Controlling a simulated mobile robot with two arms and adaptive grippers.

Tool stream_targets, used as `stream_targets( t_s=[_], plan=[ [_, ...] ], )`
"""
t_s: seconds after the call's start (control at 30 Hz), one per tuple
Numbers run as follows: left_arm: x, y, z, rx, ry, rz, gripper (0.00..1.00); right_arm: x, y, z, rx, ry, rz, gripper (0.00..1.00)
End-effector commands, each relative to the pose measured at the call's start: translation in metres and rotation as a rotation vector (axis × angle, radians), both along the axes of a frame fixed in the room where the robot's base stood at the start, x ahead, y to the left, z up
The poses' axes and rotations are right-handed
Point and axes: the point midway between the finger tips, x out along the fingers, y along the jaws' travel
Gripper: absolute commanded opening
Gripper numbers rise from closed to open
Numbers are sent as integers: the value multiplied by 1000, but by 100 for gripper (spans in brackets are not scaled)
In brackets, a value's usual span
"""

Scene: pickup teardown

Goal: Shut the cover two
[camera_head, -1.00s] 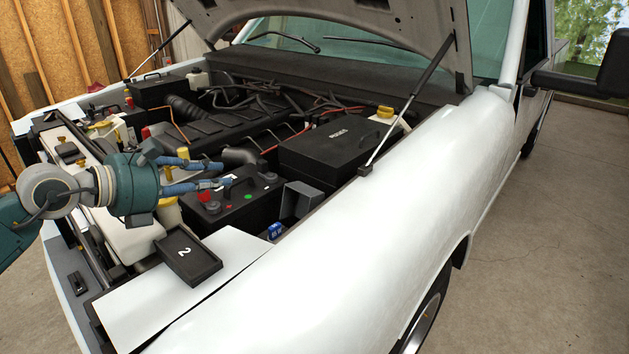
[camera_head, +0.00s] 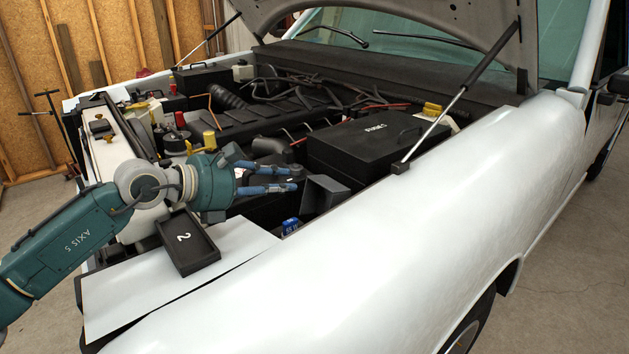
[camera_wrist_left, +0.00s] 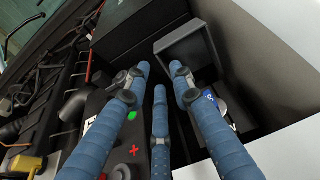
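A black, shallow, rimmed piece marked "2" (camera_head: 196,248) lies on a white sheet at the front corner of the truck; I cannot tell whether it is the cover itself. A dark grey open box-like piece (camera_head: 325,192) stands beside the battery; it also shows in the wrist view (camera_wrist_left: 186,50). My left gripper (camera_head: 288,179) is over the battery, its blue fingers pointing at the grey piece. In the wrist view the fingers (camera_wrist_left: 160,78) are apart with nothing between them. I cannot tell whether they touch the grey piece. My right gripper is not in view.
The black battery (camera_wrist_left: 112,125) lies under my fingers. A black fuse box (camera_head: 365,150) stands behind it. A hood strut (camera_head: 440,118) rises from the white fender (camera_head: 400,230) at the right. A small blue item (camera_head: 290,226) sits near the fender edge.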

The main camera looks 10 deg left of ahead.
Motion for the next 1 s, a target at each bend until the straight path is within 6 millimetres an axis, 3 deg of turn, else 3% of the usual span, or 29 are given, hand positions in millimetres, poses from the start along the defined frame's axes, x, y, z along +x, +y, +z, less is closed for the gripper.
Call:
stream_targets(
  t_s=[0.27,0.5,0.93,1.0],
  plan=[
    [31,-25,-12,-2,0,-2,23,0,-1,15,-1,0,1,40],
    [49,-39,-23,0,0,-1,23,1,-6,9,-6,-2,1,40],
    [54,-42,-25,1,0,0,23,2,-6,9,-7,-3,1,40],
    [54,-42,-25,1,0,0,17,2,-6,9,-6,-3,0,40]
  ],
)
